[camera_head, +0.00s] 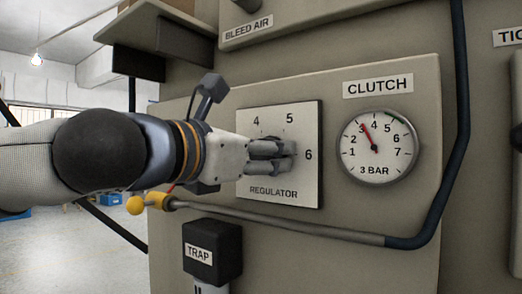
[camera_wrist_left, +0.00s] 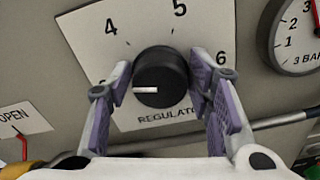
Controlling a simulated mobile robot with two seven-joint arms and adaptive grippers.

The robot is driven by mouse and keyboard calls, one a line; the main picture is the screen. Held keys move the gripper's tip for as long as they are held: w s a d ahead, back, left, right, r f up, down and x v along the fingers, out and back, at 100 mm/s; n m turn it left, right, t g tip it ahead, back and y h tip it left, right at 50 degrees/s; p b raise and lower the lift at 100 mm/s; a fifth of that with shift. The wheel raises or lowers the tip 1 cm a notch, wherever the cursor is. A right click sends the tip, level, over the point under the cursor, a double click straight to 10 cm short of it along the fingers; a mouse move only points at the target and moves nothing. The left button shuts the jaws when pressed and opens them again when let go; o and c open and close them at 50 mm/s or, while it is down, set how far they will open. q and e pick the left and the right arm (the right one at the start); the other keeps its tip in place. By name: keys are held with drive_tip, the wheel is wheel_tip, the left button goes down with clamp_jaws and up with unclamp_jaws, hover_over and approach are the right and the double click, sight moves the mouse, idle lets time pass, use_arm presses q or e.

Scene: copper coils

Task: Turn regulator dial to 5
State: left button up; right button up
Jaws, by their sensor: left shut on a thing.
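The regulator dial is a round black knob (camera_wrist_left: 161,78) with a white mark, on a pale plate (camera_head: 307,188) labelled REGULATOR. In the left wrist view the mark points left, below the 4. The numbers 4, 5 and 6 show around the knob; a number at the left is mostly hidden by a finger. My left gripper (camera_head: 288,153) is shut on the knob, with one purple-padded finger on either side of it. In the head view the fingers hide most of the knob. My right gripper is in neither view.
A CLUTCH gauge (camera_head: 377,148) marked 3 BAR sits right of the plate, its red needle between 3 and 4. A pipe (camera_head: 300,227) with a yellow end runs below the plate. A black TRAP box (camera_head: 212,252) is lower left. A BLEED AIR panel is above.

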use_arm(q)
drive_tip(key=m, duration=1.1)
drive_tip(key=shift+s+d+f, duration=0.1)
drive_tip(key=shift+d+f, duration=0.05)
drive_tip(key=shift+d, duration=0.05)
drive_tip(key=m, duration=0.9)
drive_tip(key=shift+f+m, duration=0.25)
drive_tip(key=shift+m, duration=0.15)
drive_tip(key=o, duration=1.1)
drive_tip(key=shift+a, duration=0.1)
